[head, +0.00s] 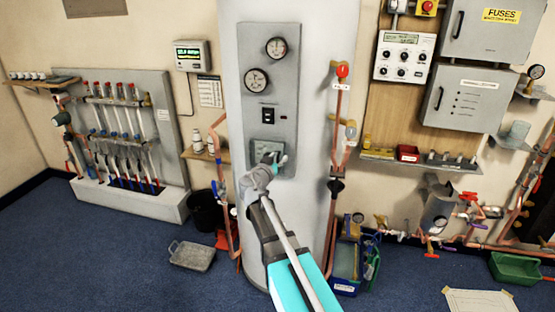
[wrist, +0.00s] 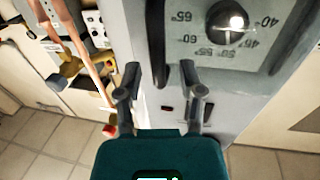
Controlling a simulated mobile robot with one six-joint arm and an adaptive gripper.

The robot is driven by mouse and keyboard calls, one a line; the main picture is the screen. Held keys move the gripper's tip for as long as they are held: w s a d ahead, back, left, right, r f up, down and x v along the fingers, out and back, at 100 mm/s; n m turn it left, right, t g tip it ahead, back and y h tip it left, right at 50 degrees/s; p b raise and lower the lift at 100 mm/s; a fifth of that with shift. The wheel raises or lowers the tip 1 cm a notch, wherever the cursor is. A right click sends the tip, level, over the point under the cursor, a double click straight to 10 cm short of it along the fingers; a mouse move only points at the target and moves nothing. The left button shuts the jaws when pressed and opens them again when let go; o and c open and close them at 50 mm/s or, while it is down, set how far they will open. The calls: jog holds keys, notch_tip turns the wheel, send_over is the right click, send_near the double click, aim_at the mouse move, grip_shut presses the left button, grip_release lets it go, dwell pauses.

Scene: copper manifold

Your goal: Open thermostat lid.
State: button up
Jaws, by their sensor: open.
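The thermostat (head: 268,146) is a grey box low on the panel of the tall white cylinder in the head view. In the wrist view its pale face (wrist: 195,48) fills the upper right, with temperature numbers around a shiny dark dial knob (wrist: 230,20). A dark rim runs along the left edge of the face. I cannot tell the lid apart clearly, nor whether it is shut. My gripper (head: 277,160) is in front of the lower part of the thermostat. In the wrist view my gripper (wrist: 160,80) is open and empty, its fingers at the box's near left edge; contact is unclear.
Two round gauges (head: 266,62) and a black switch (head: 268,115) sit above the thermostat. Copper pipes with a red valve (head: 342,71) run right of the cylinder. A small shelf with bottles (head: 198,146) is on the left. A grey tray (head: 192,255) lies on the blue floor.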

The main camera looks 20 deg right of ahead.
grip_shut()
jog(key=shift+s+d, duration=0.1)
jog(key=shift+d, duration=0.05)
dwell(0.4)
